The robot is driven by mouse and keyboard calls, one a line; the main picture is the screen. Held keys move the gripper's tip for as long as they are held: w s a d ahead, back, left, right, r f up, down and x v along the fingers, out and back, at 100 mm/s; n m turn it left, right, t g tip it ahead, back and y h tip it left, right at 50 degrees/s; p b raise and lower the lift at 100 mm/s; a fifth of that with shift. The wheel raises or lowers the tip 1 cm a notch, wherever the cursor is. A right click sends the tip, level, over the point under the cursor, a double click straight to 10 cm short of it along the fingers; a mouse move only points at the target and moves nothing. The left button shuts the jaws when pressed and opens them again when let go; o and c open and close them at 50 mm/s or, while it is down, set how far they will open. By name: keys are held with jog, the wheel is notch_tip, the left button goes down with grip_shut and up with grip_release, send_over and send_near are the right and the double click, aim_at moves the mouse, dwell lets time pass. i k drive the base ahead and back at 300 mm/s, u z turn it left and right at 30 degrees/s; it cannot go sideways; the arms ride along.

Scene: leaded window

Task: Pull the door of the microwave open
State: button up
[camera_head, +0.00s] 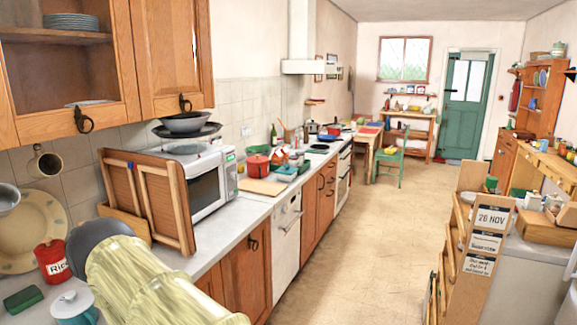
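A white microwave (188,150) stands on the left counter, with its front facing the aisle at the right. Its door (204,192) has a dark window and looks shut. A control panel (231,175) with a small green display is at the right end of the front. I cannot make out a handle clearly. My gripper is not in view. A bulky pale yellow, ribbed shape and a dark grey rounded shape at the lower left may be parts of my arm, and they hide some of the counter.
A wooden framed panel (163,205) stands upright close to the microwave's left side. Dark bowls (187,124) show above the microwave. A cutting board (262,187) and red pot (257,166) lie beyond it. The floor aisle (350,240) is clear. A wooden rack (453,235) stands at the right.

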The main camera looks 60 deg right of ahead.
aim_at(207, 191)
jog(key=z, duration=1)
jog(key=i, duration=0.25)
